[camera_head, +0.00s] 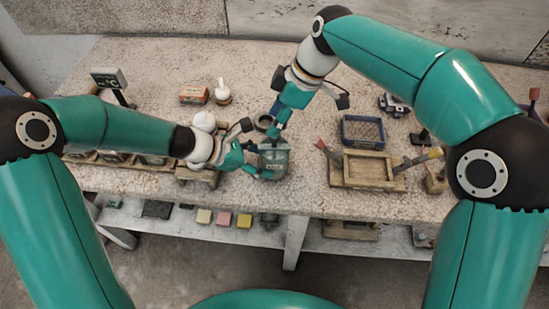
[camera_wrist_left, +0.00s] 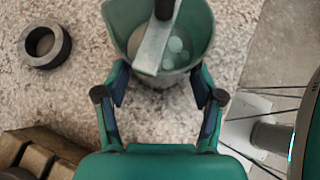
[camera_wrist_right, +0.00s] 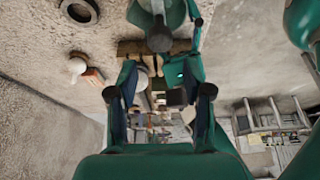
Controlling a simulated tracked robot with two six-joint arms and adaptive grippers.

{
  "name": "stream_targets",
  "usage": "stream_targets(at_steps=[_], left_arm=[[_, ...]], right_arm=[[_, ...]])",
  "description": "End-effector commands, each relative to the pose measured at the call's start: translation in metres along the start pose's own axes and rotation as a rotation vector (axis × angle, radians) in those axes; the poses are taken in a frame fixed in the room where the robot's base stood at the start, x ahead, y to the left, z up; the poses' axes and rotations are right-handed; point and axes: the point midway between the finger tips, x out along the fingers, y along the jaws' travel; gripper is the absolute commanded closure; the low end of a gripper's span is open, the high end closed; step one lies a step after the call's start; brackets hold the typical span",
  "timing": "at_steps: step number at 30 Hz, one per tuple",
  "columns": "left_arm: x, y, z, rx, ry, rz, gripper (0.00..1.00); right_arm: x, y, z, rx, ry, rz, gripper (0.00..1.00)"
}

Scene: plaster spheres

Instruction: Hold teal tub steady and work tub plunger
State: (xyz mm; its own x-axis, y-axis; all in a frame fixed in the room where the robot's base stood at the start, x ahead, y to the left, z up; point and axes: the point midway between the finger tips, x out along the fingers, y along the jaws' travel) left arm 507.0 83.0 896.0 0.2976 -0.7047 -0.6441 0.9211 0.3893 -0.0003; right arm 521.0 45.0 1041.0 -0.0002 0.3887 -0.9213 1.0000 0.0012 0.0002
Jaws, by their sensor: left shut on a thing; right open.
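The teal tub (camera_head: 274,161) stands on the speckled worktop near its front edge. In the left wrist view the tub (camera_wrist_left: 128,38) is open-topped, with a grey bar across its mouth and pale round balls inside. The dark plunger (camera_wrist_left: 164,8) rises at the bar. My left gripper (camera_head: 258,165) is shut on the tub, its fingers (camera_wrist_left: 161,85) at the tub's near sides. My right gripper (camera_head: 276,130) points down above the tub, open. In the right wrist view the plunger's round grey top (camera_wrist_right: 159,39) lies beyond the open fingers (camera_wrist_right: 157,80), apparently not between them.
A dark ring (camera_wrist_left: 45,46) lies behind the tub. A blue crate (camera_head: 363,130) and a wooden tray (camera_head: 366,168) stand to the right. A white bulb-shaped thing (camera_head: 222,90) and an orange box (camera_head: 193,95) stand behind left. The worktop's front edge is close.

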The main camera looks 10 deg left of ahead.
Motion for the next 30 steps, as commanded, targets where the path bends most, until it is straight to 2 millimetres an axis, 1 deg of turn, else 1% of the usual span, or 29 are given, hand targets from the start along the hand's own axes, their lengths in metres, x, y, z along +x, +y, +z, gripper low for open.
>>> stream_targets(at_steps=[1, 6, 12, 18, 26, 29, 30], left_arm=[[0.001, 0.0, -0.001, 0.0, 0.001, -0.001, 0.63], [0.001, 0.0, 0.0, 0.0, 0.001, -0.001, 0.63], [0.0, 0.0, 0.0, 0.0, 0.001, 0.0, 0.63], [0.0, 0.0, 0.0, 0.0, 0.001, 0.0, 0.63], [0.0, 0.0, 0.0, 0.0, 0.001, 0.0, 0.63], [0.0, 0.0, 0.0, 0.0, 0.001, 0.0, 0.63], [0.0, 0.0, 0.0, 0.0, 0.001, 0.0, 0.63]], right_arm=[[0.008, 0.0, 0.004, 0.001, -0.001, -0.003, 0.5], [0.03, 0.0, 0.013, 0.003, -0.001, -0.003, 0.5], [0.048, 0.0, 0.021, 0.001, 0.0, -0.002, 0.5], [0.055, 0.0, 0.023, 0.001, 0.0, 0.0, 0.5], [0.056, 0.0, 0.024, 0.001, 0.0, 0.0, 0.5], [0.056, 0.0, 0.024, 0.001, 0.0, 0.0, 0.65], [0.056, 0.0, 0.024, 0.001, 0.0, 0.0, 0.72]])
